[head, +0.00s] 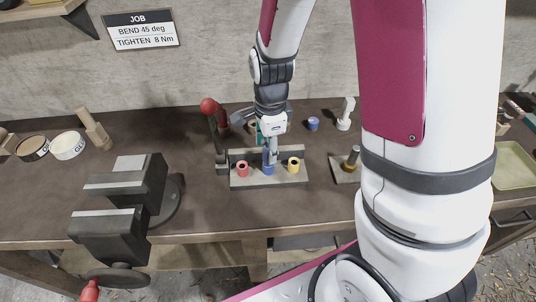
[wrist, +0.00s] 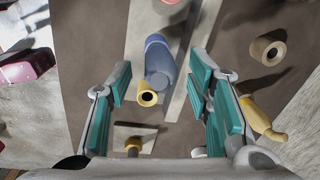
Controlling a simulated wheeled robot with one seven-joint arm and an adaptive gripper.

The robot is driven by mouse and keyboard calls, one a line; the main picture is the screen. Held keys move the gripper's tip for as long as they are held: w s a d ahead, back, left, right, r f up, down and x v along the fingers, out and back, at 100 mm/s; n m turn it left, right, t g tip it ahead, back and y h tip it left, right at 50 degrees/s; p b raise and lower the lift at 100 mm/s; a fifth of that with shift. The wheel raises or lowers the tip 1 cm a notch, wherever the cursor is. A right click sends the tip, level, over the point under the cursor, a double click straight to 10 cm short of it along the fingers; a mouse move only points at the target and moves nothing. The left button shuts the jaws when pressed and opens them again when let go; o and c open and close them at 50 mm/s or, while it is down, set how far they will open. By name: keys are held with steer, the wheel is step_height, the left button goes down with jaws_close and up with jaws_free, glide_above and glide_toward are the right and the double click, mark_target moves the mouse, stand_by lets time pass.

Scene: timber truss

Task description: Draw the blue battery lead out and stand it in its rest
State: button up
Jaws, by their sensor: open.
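The blue battery lead (head: 268,169) stands in the middle of a low grey block (head: 240,182), between a red piece (head: 242,169) and a yellow piece (head: 293,165). My gripper (head: 268,155) is over it, pointing down. In the wrist view the blue lead (wrist: 160,62) lies between the open teal-padded fingers (wrist: 161,78), with a visible gap to each side. The yellow piece (wrist: 147,95) shows just below it. I cannot tell which thing is the lead's rest.
A plate with a brass post (head: 350,162) stands right of the block. A red-knobbed lever (head: 209,108) rises close on its left. A blue cup-like piece (head: 313,123) and a pale upright piece (head: 345,115) stand behind. A vise (head: 120,210) is at the left.

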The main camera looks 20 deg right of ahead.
jaws_close()
stand_by(0.3)
steer(key=shift+r, duration=0.45)
step_height(320, 180, up, 3)
steer(key=shift+s+f, duration=0.1)
steer(key=shift+s, duration=0.05)
steer(key=s+r+p, duration=0.1)
steer(key=s+p, duration=0.6)
steer(key=s, duration=0.8)
steer(key=shift+s+d+r, duration=0.2)
steer(key=shift+s+d, duration=0.15)
steer(key=shift+d, duration=0.1)
